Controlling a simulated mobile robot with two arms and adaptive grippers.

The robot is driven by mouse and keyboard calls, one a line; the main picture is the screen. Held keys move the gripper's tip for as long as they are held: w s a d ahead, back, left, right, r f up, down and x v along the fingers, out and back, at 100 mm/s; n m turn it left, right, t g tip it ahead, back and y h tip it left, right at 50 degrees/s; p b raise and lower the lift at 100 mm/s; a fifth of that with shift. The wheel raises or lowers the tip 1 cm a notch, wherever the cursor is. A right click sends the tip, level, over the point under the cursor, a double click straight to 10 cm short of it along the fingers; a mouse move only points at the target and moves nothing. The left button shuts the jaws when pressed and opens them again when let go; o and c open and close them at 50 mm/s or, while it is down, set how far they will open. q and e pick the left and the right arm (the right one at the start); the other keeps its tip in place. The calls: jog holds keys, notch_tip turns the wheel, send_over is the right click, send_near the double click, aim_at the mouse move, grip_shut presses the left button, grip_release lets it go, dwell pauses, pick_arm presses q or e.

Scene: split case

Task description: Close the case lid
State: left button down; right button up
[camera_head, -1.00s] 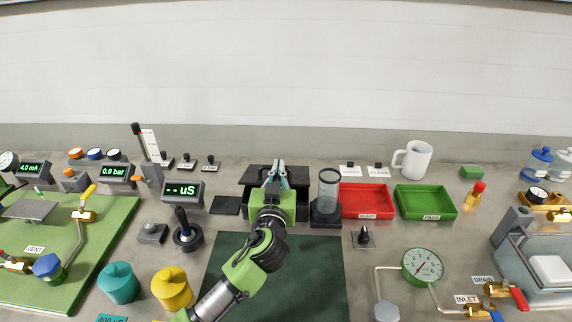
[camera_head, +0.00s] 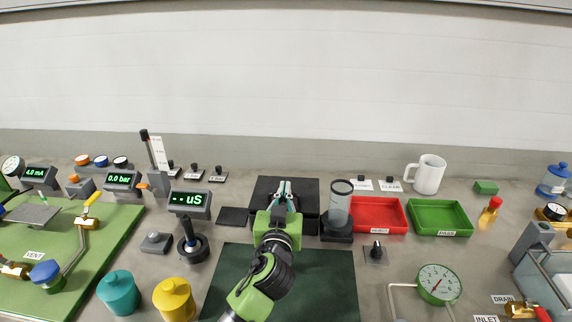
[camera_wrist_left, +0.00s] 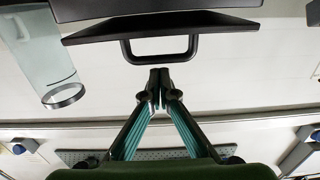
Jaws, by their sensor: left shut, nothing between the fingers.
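The black case (camera_head: 306,226) stands at the back middle of the bench, partly hidden behind my left gripper. Its black lid (camera_head: 262,190) looks low and nearly flat over the case; whether it is fully down I cannot tell. In the left wrist view the lid (camera_wrist_left: 100,32) shows edge-on as a dark slab, with a black loop handle (camera_wrist_left: 190,58). My left gripper (camera_head: 283,186) is shut and empty, over the lid in the head view. In the wrist view its fingertips (camera_wrist_left: 159,76) are close to the handle, apparently not around it. My right gripper is out of view.
A clear cylinder on a black base (camera_head: 337,210) stands close to the case's right side. Red (camera_head: 377,228) and green (camera_head: 440,232) trays lie further right. A black joystick (camera_head: 190,246) and a uS display (camera_head: 189,204) stand left. A dark green mat (camera_head: 325,280) lies in front.

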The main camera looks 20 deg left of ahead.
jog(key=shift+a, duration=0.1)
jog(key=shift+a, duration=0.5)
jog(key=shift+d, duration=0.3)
pick_arm(q)
jog(key=shift+r, duration=0.1)
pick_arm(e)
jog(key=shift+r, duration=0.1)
